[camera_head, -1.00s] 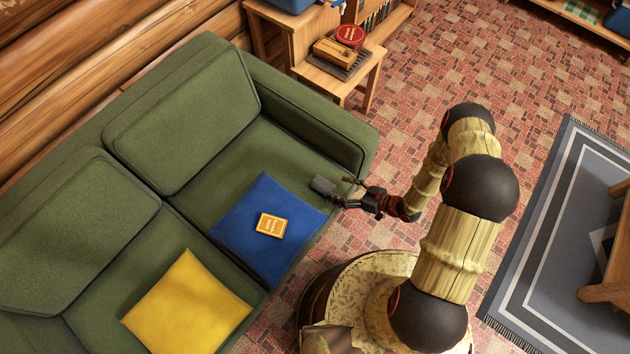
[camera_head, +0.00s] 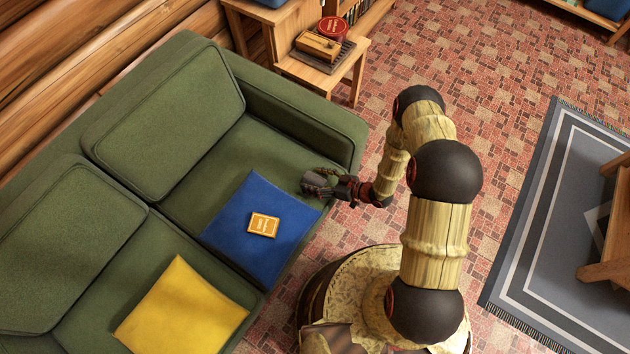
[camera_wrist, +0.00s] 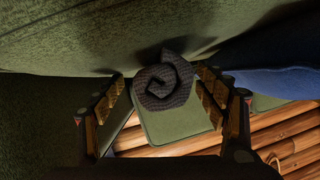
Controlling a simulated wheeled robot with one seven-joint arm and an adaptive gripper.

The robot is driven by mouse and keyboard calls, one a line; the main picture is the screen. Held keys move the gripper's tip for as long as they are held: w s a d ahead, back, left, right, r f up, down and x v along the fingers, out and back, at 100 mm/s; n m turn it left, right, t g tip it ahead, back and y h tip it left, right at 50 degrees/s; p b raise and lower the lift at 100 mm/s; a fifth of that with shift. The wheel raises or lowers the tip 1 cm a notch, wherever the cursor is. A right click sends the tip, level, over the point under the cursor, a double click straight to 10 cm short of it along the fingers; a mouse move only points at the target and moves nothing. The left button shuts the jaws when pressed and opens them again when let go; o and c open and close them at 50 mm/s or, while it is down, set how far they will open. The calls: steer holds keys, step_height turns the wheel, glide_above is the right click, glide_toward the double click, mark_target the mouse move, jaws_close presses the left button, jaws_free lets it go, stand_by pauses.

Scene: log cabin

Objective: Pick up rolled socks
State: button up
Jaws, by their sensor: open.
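The rolled socks (camera_wrist: 164,86) are a dark grey roll with a spiral end. In the wrist view they sit between the two open fingers of my gripper (camera_wrist: 165,100), against the green seat. In the head view the grey roll (camera_head: 312,183) lies on the green sofa seat beside the blue cushion, with my gripper (camera_head: 318,184) around it and partly covering it. The fingers are open; I cannot tell whether either one touches the roll.
The blue cushion (camera_head: 240,212) lies close by on the green sofa (camera_head: 215,165), with an orange box (camera_head: 263,225) on it. A yellow cushion (camera_head: 180,310) lies further left. The sofa armrest (camera_head: 300,118) rises behind my gripper. A wooden side table (camera_head: 320,78) stands beyond.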

steer(key=shift+c, duration=1.3)
steer(key=c, duration=0.9)
steer(key=shift+c, duration=0.2)
